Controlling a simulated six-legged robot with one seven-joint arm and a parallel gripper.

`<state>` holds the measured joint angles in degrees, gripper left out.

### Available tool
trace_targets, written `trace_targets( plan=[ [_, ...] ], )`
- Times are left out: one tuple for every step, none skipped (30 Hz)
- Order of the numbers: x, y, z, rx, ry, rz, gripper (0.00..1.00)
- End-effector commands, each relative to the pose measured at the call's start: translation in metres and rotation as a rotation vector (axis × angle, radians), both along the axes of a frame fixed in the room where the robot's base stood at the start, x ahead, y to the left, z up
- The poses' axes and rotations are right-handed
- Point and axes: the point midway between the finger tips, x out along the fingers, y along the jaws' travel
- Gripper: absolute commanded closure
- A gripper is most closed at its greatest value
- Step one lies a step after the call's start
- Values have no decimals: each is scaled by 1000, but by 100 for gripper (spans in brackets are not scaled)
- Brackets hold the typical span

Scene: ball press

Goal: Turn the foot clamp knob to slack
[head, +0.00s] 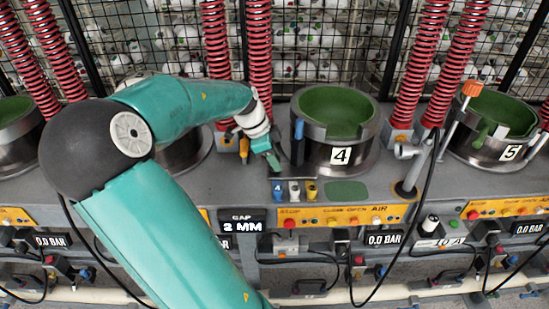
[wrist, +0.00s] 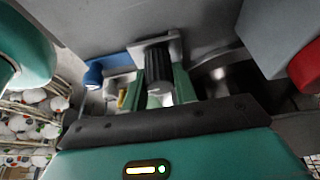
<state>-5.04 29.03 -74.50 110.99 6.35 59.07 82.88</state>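A dark ribbed knob (wrist: 158,68) on a grey plate shows in the upper middle of the wrist view. I take it for the foot clamp knob. My gripper (wrist: 158,92) has its green fingers on either side of the knob. Whether they press on it or leave a small gap is not clear. In the head view my gripper (head: 272,160) points down at the left side of the press numbered 4 (head: 368,160). The knob is hidden or too small there. Its marks cannot be read.
A blue handle (head: 299,128) stands by press 4, and a blue part (wrist: 93,75) shows left of the knob. A red part (wrist: 306,66) is at the wrist view's right. A grey post with an orange-capped lever (head: 428,150) stands between presses 4 and 5. Wire mesh lies behind.

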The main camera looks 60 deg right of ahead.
Motion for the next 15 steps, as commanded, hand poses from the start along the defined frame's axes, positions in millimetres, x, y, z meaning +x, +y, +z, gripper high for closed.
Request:
trace_targets(
  plan=[
    [0, 0, 0, 0, 0, 0, 83],
    [0, 0, 0, 0, 0, 0, 89],
    [0, 0, 0, 0, 0, 0, 95],
    [0, 0, 0, 0, 0, 0, 94],
    [0, 0, 0, 0, 0, 0, 94],
    [0, 0, 0, 0, 0, 1, 94],
    [0, 0, 0, 0, 0, 2, 94],
    [0, 0, 0, 1, 0, 4, 94],
    [0, 0, 0, 0, 0, 9, 94],
    [0, 0, 0, 1, 0, 13, 94],
    [0, 0, 1, 1, 0, 18, 94],
    [0, 0, 0, 1, 0, 28, 94],
    [0, 0, 1, 1, -1, 35, 94],
    [0, 0, 1, 1, -1, 45, 94],
    [1, 0, 1, 0, -1, 61, 94]
  ],
)
